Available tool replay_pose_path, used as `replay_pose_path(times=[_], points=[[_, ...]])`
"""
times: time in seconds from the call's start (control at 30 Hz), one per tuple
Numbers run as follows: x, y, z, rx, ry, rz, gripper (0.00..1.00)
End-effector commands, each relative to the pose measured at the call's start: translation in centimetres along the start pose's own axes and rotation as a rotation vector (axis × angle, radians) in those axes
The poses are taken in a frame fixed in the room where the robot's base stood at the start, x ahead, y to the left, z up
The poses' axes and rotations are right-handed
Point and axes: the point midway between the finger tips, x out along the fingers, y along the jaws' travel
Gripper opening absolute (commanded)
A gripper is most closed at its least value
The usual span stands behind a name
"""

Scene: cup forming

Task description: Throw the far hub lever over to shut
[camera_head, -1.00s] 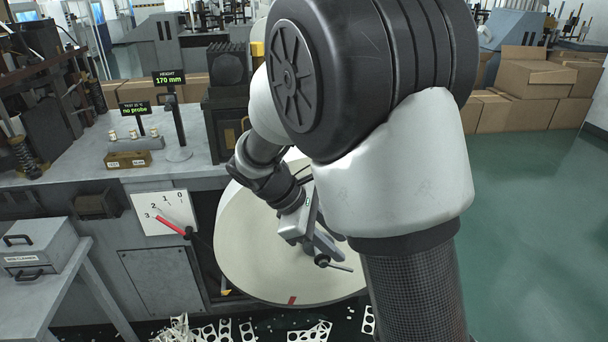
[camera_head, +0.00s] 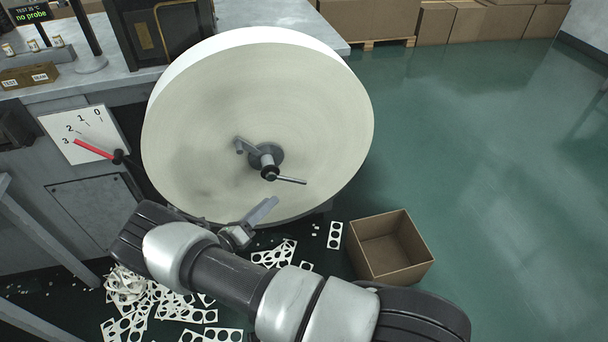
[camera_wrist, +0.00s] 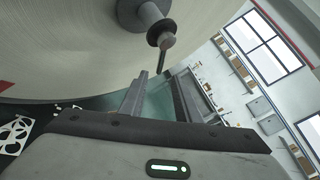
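The large pale paper roll (camera_head: 200,110) faces me, with a dark hub (camera_head: 265,155) at its centre. A thin grey hub lever (camera_head: 290,180) sticks out to the right and slightly down from the hub; a short grey arm (camera_head: 245,147) shows at the hub's upper left. My gripper (camera_head: 268,205) is below the hub, in front of the roll's lower part. In the wrist view its two fingers (camera_wrist: 157,80) are apart with nothing between them. The lever (camera_wrist: 162,62) shows just beyond the fingertips, pointing down towards the gap. I cannot tell whether they touch.
A dial plate (camera_head: 85,133) with a red pointer (camera_head: 93,149) near 3 is left of the roll. Punched scrap strips (camera_head: 150,305) litter the floor below. An open cardboard box (camera_head: 390,248) stands at lower right. The green floor (camera_head: 480,150) to the right is clear.

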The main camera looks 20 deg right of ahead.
Motion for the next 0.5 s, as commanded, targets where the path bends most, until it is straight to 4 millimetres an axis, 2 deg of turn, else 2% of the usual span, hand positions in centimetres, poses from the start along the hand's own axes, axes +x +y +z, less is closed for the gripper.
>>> replay_pose_path(times=[0.5], points=[[10.8,-0.2,-0.3,0.003,0.007,-0.005,0.30]])
